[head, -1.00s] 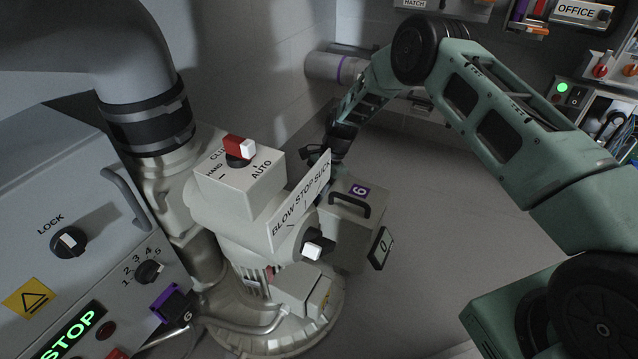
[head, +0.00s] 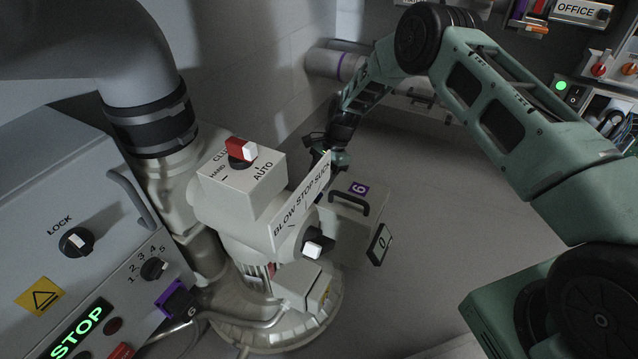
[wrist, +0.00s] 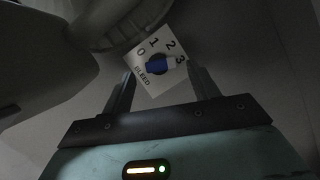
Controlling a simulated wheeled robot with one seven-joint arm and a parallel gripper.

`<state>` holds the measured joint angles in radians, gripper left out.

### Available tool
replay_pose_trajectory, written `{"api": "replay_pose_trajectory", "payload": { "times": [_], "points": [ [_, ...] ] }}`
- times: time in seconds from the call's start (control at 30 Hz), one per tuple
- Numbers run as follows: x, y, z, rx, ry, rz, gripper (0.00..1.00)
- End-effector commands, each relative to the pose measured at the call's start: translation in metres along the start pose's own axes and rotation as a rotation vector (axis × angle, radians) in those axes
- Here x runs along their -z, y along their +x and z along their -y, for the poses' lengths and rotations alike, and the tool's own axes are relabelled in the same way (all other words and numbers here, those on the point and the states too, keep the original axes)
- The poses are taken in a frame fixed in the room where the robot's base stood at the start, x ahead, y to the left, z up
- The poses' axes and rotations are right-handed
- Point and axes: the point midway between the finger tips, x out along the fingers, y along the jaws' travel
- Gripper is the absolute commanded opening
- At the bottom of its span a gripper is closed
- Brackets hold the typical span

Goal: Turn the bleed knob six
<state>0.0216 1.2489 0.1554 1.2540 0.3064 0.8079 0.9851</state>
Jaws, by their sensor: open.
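The bleed knob (wrist: 157,66) shows in the wrist view, with a blue body and a white end. It sits on a pale square plate (wrist: 148,84) marked BLEED and 0, 1, 2, 3. The white end lies by the 3. My gripper (wrist: 160,72) is open, with one finger on each side of the knob in the picture; I cannot tell whether either touches it. In the head view my gripper (head: 326,158) is behind the BLOW STOP SUCK plate (head: 300,203), partly hidden. The bleed knob is hidden there. A purple 6 label (head: 359,188) marks the blower's box.
The blower carries a red and white selector (head: 241,149) and a black and white knob (head: 313,247). A handle (head: 349,205) and a 0 display (head: 381,243) are at its right. A grey cabinet (head: 60,190) reads STOP. Floor at right is clear.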

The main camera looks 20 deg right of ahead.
Motion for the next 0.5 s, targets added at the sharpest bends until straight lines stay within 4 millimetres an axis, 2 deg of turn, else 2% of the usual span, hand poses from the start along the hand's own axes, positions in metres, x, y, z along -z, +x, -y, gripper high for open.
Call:
{"api": "replay_pose_trajectory", "payload": {
  "times": [0.03,0.1,0.5],
  "points": [
    [-0.002,-0.019,0.001,0.004,0.001,-0.002,0.6],
    [-0.002,-0.036,0.001,0.003,0.001,-0.001,0.6],
    [-0.001,-0.122,0.0,0.003,0.0,-0.001,0.6]
  ]
}}
